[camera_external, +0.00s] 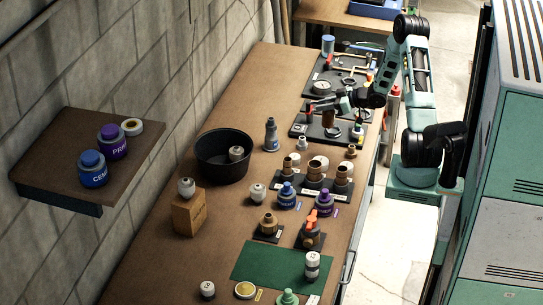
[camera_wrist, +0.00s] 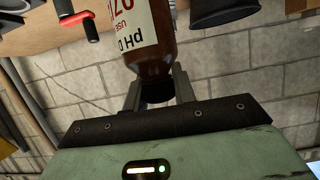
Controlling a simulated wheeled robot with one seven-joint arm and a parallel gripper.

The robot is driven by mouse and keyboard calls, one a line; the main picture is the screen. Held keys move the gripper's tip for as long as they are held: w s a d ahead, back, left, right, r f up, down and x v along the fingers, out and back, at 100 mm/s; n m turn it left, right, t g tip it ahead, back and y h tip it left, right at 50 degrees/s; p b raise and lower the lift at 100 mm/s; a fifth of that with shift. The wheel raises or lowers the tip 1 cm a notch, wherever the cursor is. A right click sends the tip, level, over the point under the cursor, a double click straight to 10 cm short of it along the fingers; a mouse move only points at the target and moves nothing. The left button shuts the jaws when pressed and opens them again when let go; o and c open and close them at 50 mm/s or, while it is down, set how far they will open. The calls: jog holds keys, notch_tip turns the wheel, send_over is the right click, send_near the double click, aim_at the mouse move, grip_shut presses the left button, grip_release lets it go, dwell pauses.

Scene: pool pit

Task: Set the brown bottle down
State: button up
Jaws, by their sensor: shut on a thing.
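The brown bottle (camera_wrist: 153,62) has a white label with red and black lettering. In the wrist view it stands between the two fingers of my gripper (camera_wrist: 159,92), which is shut on its narrow dark end. In the external view my gripper (camera_external: 328,104) is over the black tray (camera_external: 312,131) on the far part of the bench, and the small brown bottle (camera_external: 328,119) shows just below it. I cannot tell whether the bottle touches the tray.
A red-handled part (camera_wrist: 80,20) is close in the wrist view. The bench (camera_external: 250,97) left of the trays is clear.

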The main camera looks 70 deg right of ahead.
jog(key=shift+f+p, duration=1.15)
jog(key=shift+f, duration=4.8)
jog(key=shift+f, duration=0.15)
jog(key=o, duration=1)
jog(key=shift+o, duration=0.2)
